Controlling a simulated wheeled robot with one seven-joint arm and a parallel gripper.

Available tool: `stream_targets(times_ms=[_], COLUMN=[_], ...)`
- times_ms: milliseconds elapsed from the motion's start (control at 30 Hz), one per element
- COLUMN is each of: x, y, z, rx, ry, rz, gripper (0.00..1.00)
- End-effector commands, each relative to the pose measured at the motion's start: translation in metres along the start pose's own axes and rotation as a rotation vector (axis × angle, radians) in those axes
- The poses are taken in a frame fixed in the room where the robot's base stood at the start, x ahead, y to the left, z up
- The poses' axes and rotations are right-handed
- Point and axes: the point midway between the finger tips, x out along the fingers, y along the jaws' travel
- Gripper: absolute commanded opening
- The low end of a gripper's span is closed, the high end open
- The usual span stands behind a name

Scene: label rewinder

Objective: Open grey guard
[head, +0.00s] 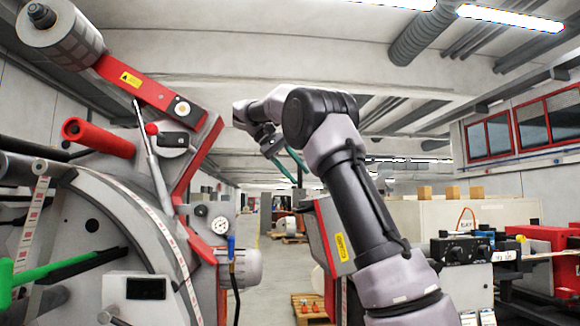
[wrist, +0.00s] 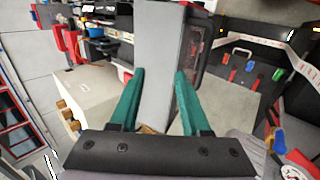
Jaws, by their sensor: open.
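A flat grey panel (wrist: 160,55), probably the grey guard, runs up the middle of the wrist view, with a dark-framed window along its right side. My gripper (wrist: 153,72) is open, its two teal fingers on either side of the panel in that view. I cannot tell whether they touch it, and nothing is clearly held. In the head view my gripper (head: 301,176) points down and right, partly behind my arm. A red-edged grey panel (head: 329,236) with a yellow label stands below it, partly hidden by my arm; it may be the same guard.
The label machine with a red arm (head: 145,85), a red handle (head: 98,137) and a grey motor (head: 240,268) fills the left. A bench with a black device (head: 462,250) and a red box (head: 550,245) stands right. An aisle (head: 270,275) with pallets lies between.

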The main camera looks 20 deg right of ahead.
Motion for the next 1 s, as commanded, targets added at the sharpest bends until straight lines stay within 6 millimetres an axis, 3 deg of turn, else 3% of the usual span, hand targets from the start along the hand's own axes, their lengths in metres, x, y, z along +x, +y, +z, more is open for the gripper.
stream_targets(times_ms=[33,267,633,667,733,767,800,867,1000], x=[-0.011,-0.029,-0.034,-0.034,-0.033,-0.031,-0.029,-0.022,-0.012], y=[-0.003,-0.001,-0.001,-0.001,0.0,-0.001,-0.002,-0.004,-0.021], z=[-0.001,0.0,0.0,0.0,0.0,0.0,0.0,0.001,0.006], rx=[0.002,0.001,0.0,0.0,-0.018,-0.044,-0.103,-0.247,-0.74], ry=[0.006,0.0,0.002,0.002,0.001,0.0,0.0,0.007,0.099], rz=[0.001,-0.001,-0.001,-0.001,-0.007,-0.018,-0.039,-0.091,-0.267], gripper=[0.47,0.47,0.47,0.43,0.16,0.05,0.0,0.0,0.0])
